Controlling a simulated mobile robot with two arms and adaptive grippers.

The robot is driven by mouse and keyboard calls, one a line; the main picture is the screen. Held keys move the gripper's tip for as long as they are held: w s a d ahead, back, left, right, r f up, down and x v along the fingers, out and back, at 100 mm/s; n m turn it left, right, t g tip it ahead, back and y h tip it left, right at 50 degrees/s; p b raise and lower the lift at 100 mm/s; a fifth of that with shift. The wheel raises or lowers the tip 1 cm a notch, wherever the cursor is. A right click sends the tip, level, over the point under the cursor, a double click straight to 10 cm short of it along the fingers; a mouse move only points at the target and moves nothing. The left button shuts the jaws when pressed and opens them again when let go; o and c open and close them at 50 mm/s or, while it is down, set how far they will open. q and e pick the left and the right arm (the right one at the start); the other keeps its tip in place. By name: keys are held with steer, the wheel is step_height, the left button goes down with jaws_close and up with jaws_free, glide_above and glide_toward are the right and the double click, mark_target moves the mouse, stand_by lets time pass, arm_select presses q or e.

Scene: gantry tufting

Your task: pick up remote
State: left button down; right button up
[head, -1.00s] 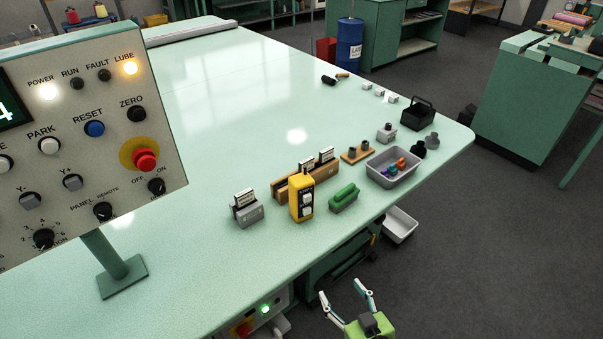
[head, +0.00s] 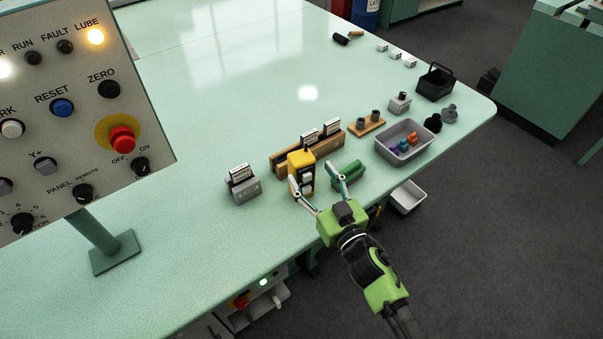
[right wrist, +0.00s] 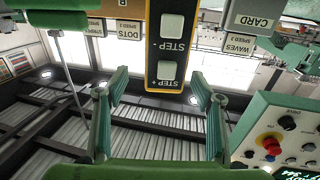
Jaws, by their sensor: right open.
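The remote is a yellow upright box (head: 301,159) with a dark front and pale buttons, standing near the table's front edge. In the right wrist view the remote (right wrist: 152,40) hangs upside down at the top, its STEP - and STEP + buttons facing the camera. My right gripper (head: 312,174) is open and empty, with its two fingers reaching toward the remote. In the head view one finger overlaps the remote's lower part; contact cannot be told. My left gripper is not in view.
A grey card holder (head: 243,189) stands left of the remote, and a wooden card rack (head: 283,163) behind it. A green object (head: 349,176) sits close on the right. A grey bin (head: 402,154) lies farther right. The control panel (head: 75,120) rises at left. The table's middle is clear.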

steer(key=shift+w+a+r, duration=0.15)
steer(key=shift+w+a, duration=0.1)
steer(key=shift+w, duration=0.05)
steer(key=x, duration=0.4)
steer(key=shift+w+a+p, duration=0.15)
steer(key=shift+a+p, duration=0.2)
steer(key=shift+p, duration=0.05)
steer(key=c, duration=1.4)
